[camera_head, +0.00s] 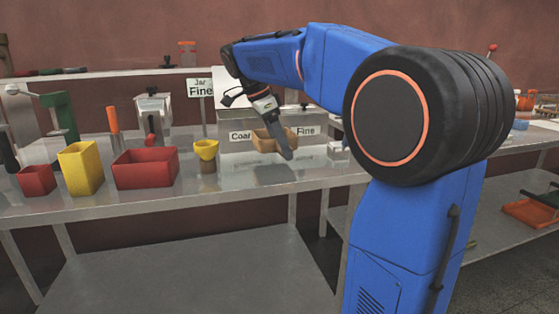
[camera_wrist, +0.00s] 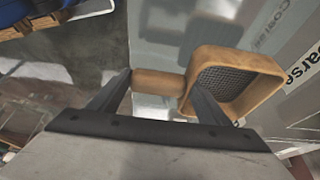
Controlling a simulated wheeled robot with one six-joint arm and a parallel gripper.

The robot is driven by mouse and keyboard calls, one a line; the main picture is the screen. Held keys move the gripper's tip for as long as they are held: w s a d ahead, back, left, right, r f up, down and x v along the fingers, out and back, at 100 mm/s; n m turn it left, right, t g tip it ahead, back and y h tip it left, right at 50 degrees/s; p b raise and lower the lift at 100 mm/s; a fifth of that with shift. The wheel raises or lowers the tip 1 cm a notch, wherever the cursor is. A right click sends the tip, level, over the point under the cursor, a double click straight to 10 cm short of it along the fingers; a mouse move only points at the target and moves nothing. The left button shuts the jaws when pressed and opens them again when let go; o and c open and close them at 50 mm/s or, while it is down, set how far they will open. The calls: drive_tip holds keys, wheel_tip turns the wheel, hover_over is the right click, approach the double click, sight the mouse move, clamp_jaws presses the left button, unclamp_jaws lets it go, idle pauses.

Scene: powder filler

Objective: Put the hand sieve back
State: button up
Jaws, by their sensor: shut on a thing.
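The hand sieve (camera_wrist: 225,78) is a square wooden frame with dark mesh and a short round wooden handle. In the wrist view its handle lies between the two fingers of my gripper (camera_wrist: 160,82), and the frame is to the right. My gripper is shut on it. In the head view the sieve (camera_head: 262,140) is in front of a grey box (camera_head: 268,122) labelled "Coarse" and "Fine". My gripper (camera_head: 282,145) partly covers it there. I cannot tell whether the sieve touches the bench or box.
On the steel bench (camera_head: 235,185) to the left stand a yellow funnel-like cup (camera_head: 206,150), a red tray (camera_head: 146,168), a yellow bin (camera_head: 80,168) and a small red bin (camera_head: 36,181). The front bench strip is clear.

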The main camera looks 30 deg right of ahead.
drive_tip(key=shift+f, duration=2.4)
drive_tip(key=shift+f, duration=0.1)
drive_tip(key=o, duration=1.2)
drive_tip(key=shift+o, duration=0.2)
drive_tip(key=v, duration=1.2)
drive_tip(key=s+a+f+n+t+y, duration=0.2)
drive_tip(key=s+a+f+n+t, duration=0.1)
drive_tip(key=s+f+n, duration=0.7)
drive_tip(key=s+a+f+n+t+y, duration=0.2)
drive_tip(key=s+a+f+n, duration=0.3)
drive_tip(key=s+f+n, duration=0.6)
drive_tip(key=s+f+t, duration=0.1)
drive_tip(key=s+f, duration=0.4)
drive_tip(key=f, duration=0.3)
drive_tip(key=shift+s+a+f, duration=0.15)
drive_tip(key=shift+s+f, duration=0.05)
drive_tip(key=shift+s, duration=0.1)
